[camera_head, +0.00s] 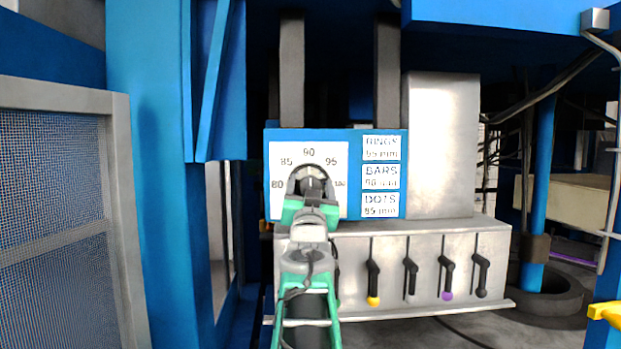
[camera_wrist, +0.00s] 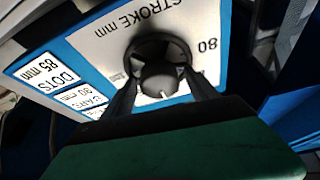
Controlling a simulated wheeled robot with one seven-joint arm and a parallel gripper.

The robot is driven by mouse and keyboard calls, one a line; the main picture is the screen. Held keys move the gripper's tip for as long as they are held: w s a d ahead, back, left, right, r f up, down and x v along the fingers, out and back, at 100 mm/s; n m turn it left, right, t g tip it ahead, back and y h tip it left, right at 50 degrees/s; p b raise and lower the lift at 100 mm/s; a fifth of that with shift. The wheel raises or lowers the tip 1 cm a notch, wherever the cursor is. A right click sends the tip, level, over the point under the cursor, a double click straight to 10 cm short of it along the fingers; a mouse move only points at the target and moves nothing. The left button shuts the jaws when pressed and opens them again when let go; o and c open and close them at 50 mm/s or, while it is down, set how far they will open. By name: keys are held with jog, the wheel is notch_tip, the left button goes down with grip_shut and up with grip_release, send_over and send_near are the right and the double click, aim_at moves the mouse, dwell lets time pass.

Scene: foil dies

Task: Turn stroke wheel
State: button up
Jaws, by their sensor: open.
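The stroke wheel (camera_wrist: 156,52) is a dark round wheel with a central hub and a white mark, on a white dial plate (camera_wrist: 105,45) lettered "STROKE mm". In the head view the wheel (camera_head: 309,170) is mostly hidden behind my gripper (camera_head: 312,188); the dial plate (camera_head: 281,160) shows 80, 85, 90 and 95 around it. In the wrist view my gripper (camera_wrist: 160,84) is open, with one dark finger on each side of the hub. I cannot tell whether the fingers touch the wheel.
A blue panel (camera_head: 355,180) carries the labels RINGS 65 mm, BARS (camera_head: 380,177) and DOTS 85 mm (camera_head: 380,205). Below right, several black levers (camera_head: 410,276) hang on a grey metal box (camera_head: 425,245). A mesh guard (camera_head: 55,210) stands at the left.

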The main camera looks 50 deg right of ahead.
jog(key=shift+d, duration=0.1)
jog(key=c, duration=1.4)
